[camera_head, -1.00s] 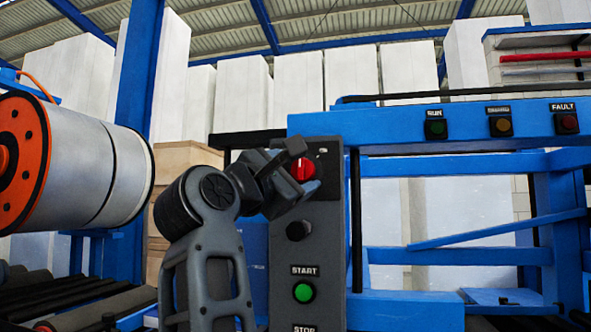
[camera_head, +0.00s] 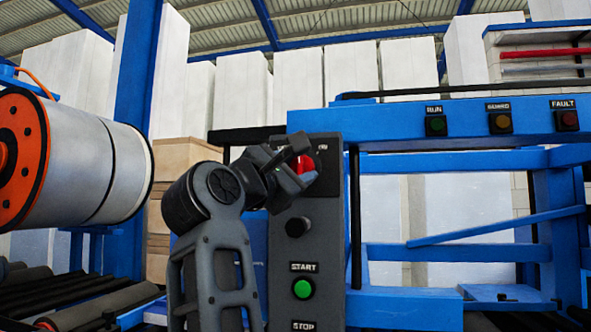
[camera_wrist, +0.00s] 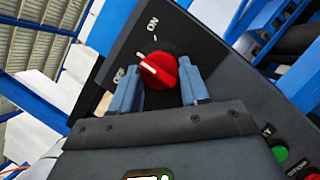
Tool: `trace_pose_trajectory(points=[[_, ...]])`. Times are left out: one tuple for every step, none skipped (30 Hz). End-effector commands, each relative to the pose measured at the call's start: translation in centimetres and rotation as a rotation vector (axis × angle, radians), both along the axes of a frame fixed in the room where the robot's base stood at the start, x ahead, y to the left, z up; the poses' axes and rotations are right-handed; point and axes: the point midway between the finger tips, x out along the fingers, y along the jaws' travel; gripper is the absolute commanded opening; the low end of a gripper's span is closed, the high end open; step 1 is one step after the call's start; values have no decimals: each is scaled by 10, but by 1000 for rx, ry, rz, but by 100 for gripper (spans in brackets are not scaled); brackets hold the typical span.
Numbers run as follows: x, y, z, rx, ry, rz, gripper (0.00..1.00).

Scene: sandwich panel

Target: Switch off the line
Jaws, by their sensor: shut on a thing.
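The red rotary switch (camera_wrist: 160,69) sits on the dark top plate of the grey control panel (camera_head: 322,212). In the wrist view my gripper (camera_wrist: 158,76) has one finger on each side of the knob and is shut on it. The knob's white mark points up and left, between the ON label (camera_wrist: 152,22) and the OFF label (camera_wrist: 118,76). In the head view the red switch (camera_head: 306,162) is partly hidden by my gripper (camera_head: 298,166). A black knob (camera_head: 298,227) and the green START button (camera_head: 302,289) are below; the STOP label (camera_head: 304,326) is at the bottom edge.
A blue frame (camera_head: 440,125) to the right carries RUN (camera_head: 436,124), amber (camera_head: 500,122) and FAULT (camera_head: 567,120) lamps. A large roll with an orange end (camera_head: 22,150) hangs at left above rollers (camera_head: 80,300). A dark upright post (camera_head: 355,220) stands beside the panel.

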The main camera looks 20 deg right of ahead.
Motion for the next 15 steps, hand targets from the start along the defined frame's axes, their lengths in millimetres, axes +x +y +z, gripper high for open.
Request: trace_pose_trajectory(points=[[0, 0, 0, 0, 1, -1, 15], [0, 0, 0, 0, 2, -1, 15], [0, 0, 0, -2, 3, -1, 15], [0, 0, 0, -6, 5, -1, 15], [0, 0, 0, -9, 8, -1, 15], [0, 0, 0, -16, 13, -1, 15], [0, 0, 0, -23, 18, -1, 15], [0, -1, 0, -30, 23, -1, 15], [-1, -1, 0, -41, 32, -1, 15], [-1, -1, 0, -52, 41, -2, 15], [-1, -1, 0, -64, 48, -1, 15], [-1, -1, 0, -83, 63, -1, 15], [-1, -1, 0, -98, 74, -1, 15], [-1, -1, 0, -115, 86, -1, 15], [-1, -1, 1, -138, 104, 0, 15]])
